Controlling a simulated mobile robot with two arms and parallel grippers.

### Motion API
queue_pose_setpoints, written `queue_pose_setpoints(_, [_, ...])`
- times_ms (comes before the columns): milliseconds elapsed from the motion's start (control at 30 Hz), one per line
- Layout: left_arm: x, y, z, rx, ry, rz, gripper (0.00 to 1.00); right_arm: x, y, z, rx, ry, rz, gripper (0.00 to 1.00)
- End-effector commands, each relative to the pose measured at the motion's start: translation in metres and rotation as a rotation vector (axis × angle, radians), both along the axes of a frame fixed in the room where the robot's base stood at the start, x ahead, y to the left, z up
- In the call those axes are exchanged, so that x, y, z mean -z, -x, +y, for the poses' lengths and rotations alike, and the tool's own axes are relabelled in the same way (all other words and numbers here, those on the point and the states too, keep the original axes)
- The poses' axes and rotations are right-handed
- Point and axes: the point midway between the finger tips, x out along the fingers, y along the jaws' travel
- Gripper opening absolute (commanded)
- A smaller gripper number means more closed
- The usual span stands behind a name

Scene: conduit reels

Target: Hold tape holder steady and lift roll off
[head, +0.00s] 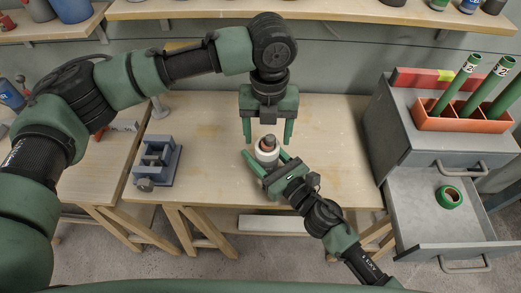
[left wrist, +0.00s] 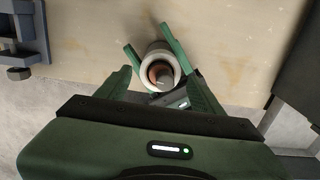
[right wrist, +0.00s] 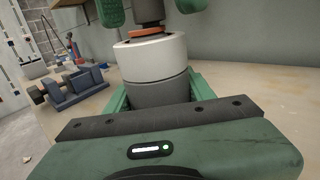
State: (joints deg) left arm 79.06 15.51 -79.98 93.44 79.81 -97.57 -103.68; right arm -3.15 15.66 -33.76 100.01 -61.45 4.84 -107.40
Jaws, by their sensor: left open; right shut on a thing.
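The tape holder stands upright on the wooden bench, with a dark grey cylindrical base (right wrist: 155,93). A white roll (right wrist: 150,56) sits on the base around the holder's post, with an orange ring and a dark post top above it; the roll also shows in the head view (head: 267,155) and from above in the left wrist view (left wrist: 154,54). My right gripper (head: 266,164) is shut on the grey base, below the roll. My left gripper (head: 267,138) is open and empty, pointing down above the holder, its fingers to either side and apart from the roll.
A blue-grey vise (head: 158,162) stands on the bench to the left. A grey cabinet (head: 385,115) at the right has an open drawer (head: 420,225) holding a green tape roll (head: 449,197). An orange rack (head: 460,120) with green tubes sits on top. Bench around the holder is clear.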

Motion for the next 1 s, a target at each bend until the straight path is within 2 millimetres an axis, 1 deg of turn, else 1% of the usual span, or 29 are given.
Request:
queue_pose_setpoints(33, [0.008, 0.001, 0.001, -0.001, -0.002, 0.003, 0.67, 0.0, 0.0, 0.0, 0.0, 0.0, 0.0, 0.03])
queue_pose_setpoints(100, [0.017, 0.001, 0.0, 0.0, -0.001, 0.003, 0.67, 0.0, 0.0, 0.0, 0.0, 0.0, 0.0, 0.03])
queue_pose_setpoints(300, [0.034, 0.0, 0.0, 0.0, 0.0, 0.001, 0.67, 0.0, 0.0, 0.0, -0.001, 0.0, 0.0, 0.03])
queue_pose_setpoints(433, [0.038, 0.0, 0.0, 0.0, 0.0, 0.0, 0.67, 0.0, 0.0, 0.0, -0.001, 0.0, 0.0, 0.03])
queue_pose_setpoints(700, [0.039, 0.0, 0.0, 0.0, 0.0, 0.0, 0.67, 0.0, 0.0, 0.0, -0.001, -0.001, 0.001, 0.03])
queue_pose_setpoints(733, [0.039, 0.0, 0.0, 0.0, 0.0, 0.0, 0.62, 0.0, 0.0, 0.0, -0.001, -0.001, 0.001, 0.03])
queue_pose_setpoints(767, [0.039, 0.0, 0.0, 0.0, 0.0, 0.0, 0.53, 0.0, 0.0, 0.0, -0.001, -0.001, 0.001, 0.03])
queue_pose_setpoints(800, [0.039, 0.0, 0.0, 0.0, 0.0, 0.0, 0.42, 0.0, 0.0, 0.0, -0.001, -0.001, 0.001, 0.03])
queue_pose_setpoints(867, [0.039, 0.0, 0.0, 0.0, 0.0, 0.0, 0.26, 0.0, 0.0, 0.0, -0.001, -0.001, 0.001, 0.03])
queue_pose_setpoints(1000, [0.039, 0.0, 0.0, 0.0, 0.001, 0.001, 0.24, 0.0, 0.0, 0.0, -0.001, -0.001, 0.001, 0.03])
